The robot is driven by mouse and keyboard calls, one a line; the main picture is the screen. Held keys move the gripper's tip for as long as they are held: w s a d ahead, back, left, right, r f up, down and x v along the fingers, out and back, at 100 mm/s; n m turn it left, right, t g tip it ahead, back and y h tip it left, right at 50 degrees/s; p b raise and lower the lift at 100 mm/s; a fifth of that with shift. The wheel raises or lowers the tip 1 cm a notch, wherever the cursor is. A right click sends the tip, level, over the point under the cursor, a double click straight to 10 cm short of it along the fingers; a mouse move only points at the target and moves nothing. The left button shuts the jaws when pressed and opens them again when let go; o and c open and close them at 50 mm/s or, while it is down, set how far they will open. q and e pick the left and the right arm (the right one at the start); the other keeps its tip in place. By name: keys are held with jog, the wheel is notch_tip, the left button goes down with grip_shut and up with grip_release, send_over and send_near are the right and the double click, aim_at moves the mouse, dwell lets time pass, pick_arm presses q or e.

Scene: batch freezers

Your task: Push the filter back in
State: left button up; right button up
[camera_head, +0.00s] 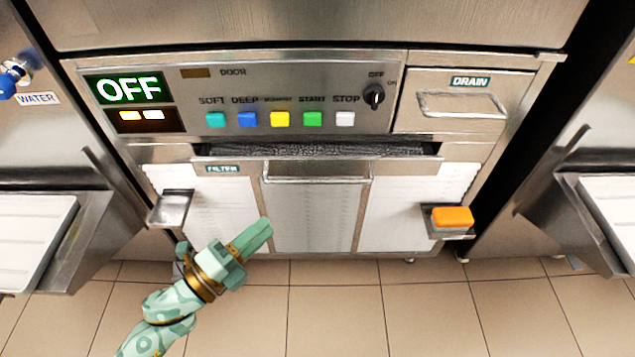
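The filter (315,202) is a wide drawer under the control panel, with a FILTER label on its front left. It stands pulled out, and dark mesh shows in the gap along its top. A metal bar handle (318,179) runs across the middle of its front. My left gripper (262,228) is in front of the lower left of the drawer front, below the handle. It points up and right, its fingers look shut together, and it holds nothing. Whether it touches the front cannot be told. My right gripper is not in view.
Above are an OFF display (128,89), several coloured buttons, a knob (374,95) and a DRAIN drawer (455,103). A small empty metal tray (172,210) sticks out at left. An orange block (452,217) sits on a bracket at right. The tiled floor (430,315) is clear.

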pick_arm(q)
jog(key=b, duration=0.2)
send_near(318, 180)
jog(key=f+x, duration=0.1)
jog(key=x, duration=0.4)
jog(key=b+x, duration=0.1)
jog(key=x, duration=0.4)
jog(key=shift+r, duration=0.15)
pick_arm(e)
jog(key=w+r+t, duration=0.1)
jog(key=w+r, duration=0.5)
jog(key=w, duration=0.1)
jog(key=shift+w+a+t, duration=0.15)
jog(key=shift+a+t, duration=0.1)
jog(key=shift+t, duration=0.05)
pick_arm(q)
jog(key=shift+c, duration=0.3)
grip_shut()
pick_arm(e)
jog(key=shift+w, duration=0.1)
